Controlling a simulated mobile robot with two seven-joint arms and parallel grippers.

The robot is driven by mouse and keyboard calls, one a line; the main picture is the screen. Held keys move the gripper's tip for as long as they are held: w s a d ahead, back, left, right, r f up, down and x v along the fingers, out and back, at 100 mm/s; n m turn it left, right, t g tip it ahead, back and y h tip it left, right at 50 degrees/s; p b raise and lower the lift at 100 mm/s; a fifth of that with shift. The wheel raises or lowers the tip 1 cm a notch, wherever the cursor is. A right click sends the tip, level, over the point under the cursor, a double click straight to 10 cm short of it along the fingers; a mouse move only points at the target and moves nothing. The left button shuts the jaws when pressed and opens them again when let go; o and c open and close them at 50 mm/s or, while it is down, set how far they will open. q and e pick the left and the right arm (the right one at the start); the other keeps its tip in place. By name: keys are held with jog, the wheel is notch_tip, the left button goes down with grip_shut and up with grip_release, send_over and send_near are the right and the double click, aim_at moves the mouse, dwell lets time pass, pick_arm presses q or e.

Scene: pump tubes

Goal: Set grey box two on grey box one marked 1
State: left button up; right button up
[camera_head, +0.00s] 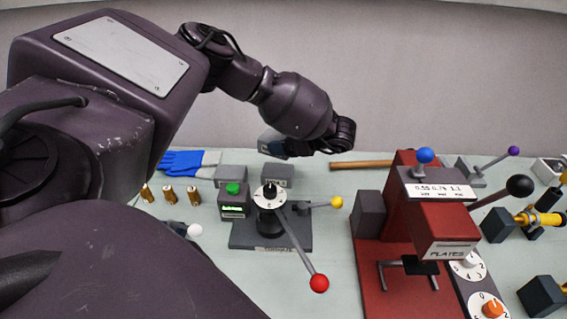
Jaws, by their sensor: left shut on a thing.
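My left arm reaches over the back of the table, and its left gripper (288,147) points left, mostly hidden behind my wrist. It is shut on a grey box (271,142), which shows as a tilted, bluish-grey block above the table's back part. Two more small grey boxes stand on the table below it: one on the left (229,174) and one on the right (277,174). The held box appears apart from both, nearer the right one in the picture. I cannot read a number on any box. My right gripper is not in view.
A device with a green button (233,188) and a red-knobbed lever (319,283) stands in front of the boxes. A red press (385,270) stands right, with a wooden handle (360,164) behind.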

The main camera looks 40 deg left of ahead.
aim_at(282, 171)
pick_arm(q)
notch_tip(282, 171, down, 7)
jog(key=shift+r+b, duration=0.1)
jog(key=shift+b, duration=0.8)
jog(key=shift+r, duration=0.1)
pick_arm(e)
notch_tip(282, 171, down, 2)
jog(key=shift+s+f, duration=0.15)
pick_arm(q)
jog(key=o, duration=0.6)
jog(key=shift+f, duration=0.2)
jog(key=o, duration=0.4)
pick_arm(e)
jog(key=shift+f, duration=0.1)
pick_arm(q)
jog(key=shift+r, duration=0.1)
